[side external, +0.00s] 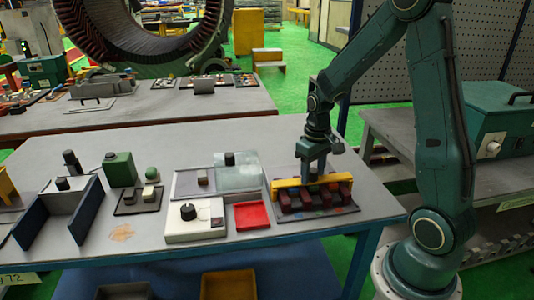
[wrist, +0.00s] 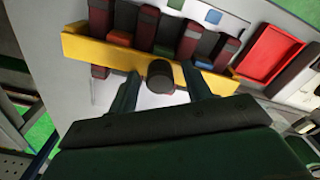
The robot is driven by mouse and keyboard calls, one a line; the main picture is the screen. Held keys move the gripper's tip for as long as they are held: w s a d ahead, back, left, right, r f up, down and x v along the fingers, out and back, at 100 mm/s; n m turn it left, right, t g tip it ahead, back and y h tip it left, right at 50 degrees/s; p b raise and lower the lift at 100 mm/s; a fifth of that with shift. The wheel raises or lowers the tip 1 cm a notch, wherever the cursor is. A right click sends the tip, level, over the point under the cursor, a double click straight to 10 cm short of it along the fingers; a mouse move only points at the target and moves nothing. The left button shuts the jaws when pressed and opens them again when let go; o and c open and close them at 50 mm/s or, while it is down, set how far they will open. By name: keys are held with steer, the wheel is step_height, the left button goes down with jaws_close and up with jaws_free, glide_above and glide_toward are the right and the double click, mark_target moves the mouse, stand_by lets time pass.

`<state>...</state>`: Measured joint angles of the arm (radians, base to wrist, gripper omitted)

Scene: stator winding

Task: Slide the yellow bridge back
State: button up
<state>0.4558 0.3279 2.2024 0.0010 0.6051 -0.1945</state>
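The yellow bridge (side external: 290,182) is a long bar lying across several dark red blocks (side external: 313,196) on a dark board at the right of the table. In the wrist view the yellow bridge (wrist: 95,52) runs across the picture, with a dark round knob (wrist: 160,77) at its middle. My gripper (side external: 315,172) is low at the bridge. In the wrist view my gripper (wrist: 162,70) has its fingers apart, one on each side of the knob, with visible gaps to it. Whether the fingertips touch the bridge cannot be told.
A red tray (side external: 252,215) stands just left of the board, and a white box with a black knob (side external: 195,220) is beyond it. Small coloured pads (wrist: 213,16) lie between the blocks. The table's right edge is close to the board.

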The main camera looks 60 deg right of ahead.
steer(key=shift+s+a+f, duration=0.1)
steer(key=shift+s+f, duration=0.1)
steer(key=shift+f, duration=0.05)
steer(key=c, duration=0.5)
steer(key=shift+c, duration=0.2)
steer(key=shift+w, duration=0.1)
steer(key=shift+w+d, duration=4.15)
steer(key=shift+c, duration=0.2)
steer(key=o, duration=0.5)
steer(key=shift+o, duration=1)
steer(key=shift+r, duration=0.15)
steer(key=shift+w+d+r, duration=0.1)
steer(key=shift+r, duration=2.9)
